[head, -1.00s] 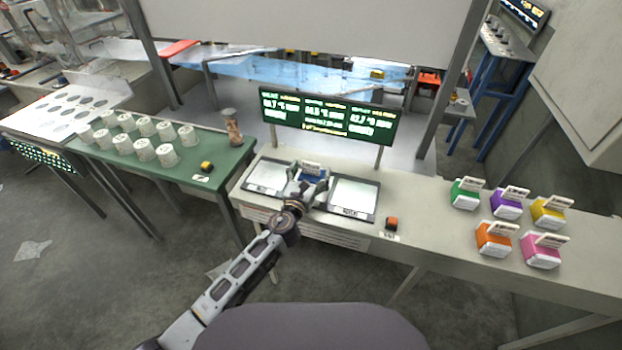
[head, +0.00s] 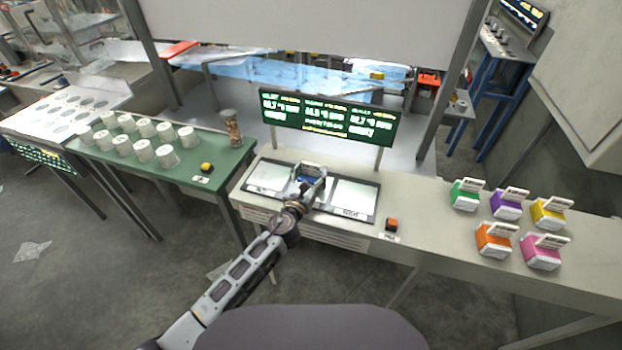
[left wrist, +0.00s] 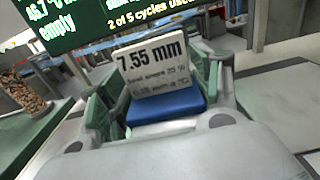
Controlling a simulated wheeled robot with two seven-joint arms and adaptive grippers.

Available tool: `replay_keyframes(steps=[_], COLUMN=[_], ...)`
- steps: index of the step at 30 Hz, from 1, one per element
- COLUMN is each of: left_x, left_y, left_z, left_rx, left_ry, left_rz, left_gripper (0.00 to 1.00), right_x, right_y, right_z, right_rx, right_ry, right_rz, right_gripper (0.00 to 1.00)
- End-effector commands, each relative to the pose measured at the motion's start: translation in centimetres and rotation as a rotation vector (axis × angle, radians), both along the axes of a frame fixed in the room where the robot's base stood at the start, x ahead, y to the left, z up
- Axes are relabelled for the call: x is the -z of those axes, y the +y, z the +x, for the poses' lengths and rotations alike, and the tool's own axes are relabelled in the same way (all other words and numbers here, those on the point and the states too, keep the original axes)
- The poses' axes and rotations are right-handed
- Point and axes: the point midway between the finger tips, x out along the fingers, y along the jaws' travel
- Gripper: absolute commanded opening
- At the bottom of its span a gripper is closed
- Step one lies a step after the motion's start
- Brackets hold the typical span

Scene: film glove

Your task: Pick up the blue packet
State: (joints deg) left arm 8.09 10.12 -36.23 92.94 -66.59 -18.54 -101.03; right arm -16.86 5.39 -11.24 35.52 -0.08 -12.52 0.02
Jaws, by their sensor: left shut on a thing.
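The blue packet (head: 309,176) is between the two flat plates on the counter, in the jaws of my left gripper (head: 307,183). In the left wrist view the blue packet (left wrist: 165,110) carries an upright white card reading "7.55 mm". The green-padded fingers of the left gripper (left wrist: 160,100) press on its two sides. The gripper body hides the packet's lower part, so I cannot tell whether it touches the counter. My right gripper does not show.
Green, purple, yellow, orange (head: 494,240) and pink packets stand at the counter's right. Pale plates (head: 268,178) and (head: 352,198) flank the gripper. A lit display (head: 328,117) stands behind. White cups (head: 144,150) fill a green table at left. An orange button (head: 391,224) sits at the counter front.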

Motion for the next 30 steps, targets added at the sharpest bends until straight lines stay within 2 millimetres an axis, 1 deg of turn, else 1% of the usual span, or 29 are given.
replay_keyframes(steps=[7, 14, 17, 24, 30], left_x=[-0.3, -1.7, -2.6, -5.7, -8.5], left_y=[0.0, 0.0, 0.0, 0.0, 0.0], left_z=[0.0, 0.0, 0.0, 0.0, 0.1], left_rx=[0.0, 0.0, 0.0, 0.001, 0.001], left_ry=[-0.001, -0.002, -0.003, -0.003, -0.004], left_rz=[0.0, 0.0, 0.001, 0.0, 0.0], left_gripper=[0.33, 0.33, 0.33, 0.33, 0.33], right_x=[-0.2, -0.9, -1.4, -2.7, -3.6], right_y=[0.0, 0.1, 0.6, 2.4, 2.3], right_z=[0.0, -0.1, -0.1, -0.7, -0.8], right_rx=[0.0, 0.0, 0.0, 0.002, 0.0], right_ry=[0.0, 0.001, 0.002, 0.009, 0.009], right_rz=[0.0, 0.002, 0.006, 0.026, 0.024], right_gripper=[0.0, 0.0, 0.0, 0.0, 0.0])
